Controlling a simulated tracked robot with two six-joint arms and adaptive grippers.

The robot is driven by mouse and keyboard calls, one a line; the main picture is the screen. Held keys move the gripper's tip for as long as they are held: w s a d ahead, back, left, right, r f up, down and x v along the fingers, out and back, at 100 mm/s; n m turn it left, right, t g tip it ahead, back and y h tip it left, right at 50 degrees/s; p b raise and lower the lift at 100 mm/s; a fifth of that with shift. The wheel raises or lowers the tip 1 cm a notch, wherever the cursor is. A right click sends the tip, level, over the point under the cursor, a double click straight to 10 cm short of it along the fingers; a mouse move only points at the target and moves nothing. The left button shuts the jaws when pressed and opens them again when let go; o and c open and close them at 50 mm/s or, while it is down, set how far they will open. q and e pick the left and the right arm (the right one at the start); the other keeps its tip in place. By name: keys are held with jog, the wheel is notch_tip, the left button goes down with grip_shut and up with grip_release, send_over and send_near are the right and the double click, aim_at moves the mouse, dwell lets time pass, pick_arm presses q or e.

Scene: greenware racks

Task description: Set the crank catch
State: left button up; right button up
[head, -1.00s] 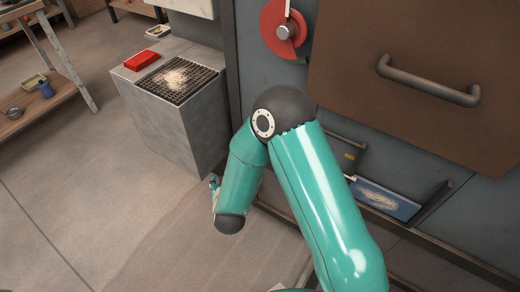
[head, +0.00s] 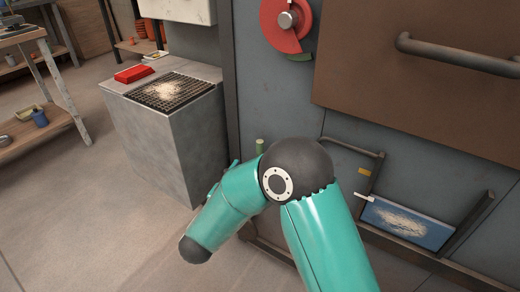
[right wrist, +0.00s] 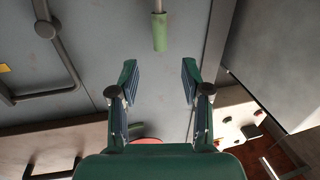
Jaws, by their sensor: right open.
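A red disc (head: 275,38) with a metal hub (head: 287,19) is on the grey panel in the head view, with a green piece (head: 299,57) below it. A short green handle (head: 260,146) shows upright just above my arm's elbow. In the right wrist view a green grip (right wrist: 160,32) on a metal rod looks like the same handle. My right gripper (right wrist: 159,72) is open and empty, its fingertips either side of the line to the grip and short of it. It is hidden in the head view. My left gripper is not in view.
A brown door with a bar handle (head: 455,54) is at right. A blue tray (head: 410,222) of pale powder sits in a low metal frame. A grey block with a grate (head: 170,91) and a red dish (head: 134,73) stands at left. Floor is clear between block and shelves.

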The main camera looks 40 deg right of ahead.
jog(key=b+x, duration=0.1)
jog(key=x, duration=0.9)
jog(key=shift+w+d, duration=0.25)
jog(key=shift+d, duration=0.1)
grip_shut()
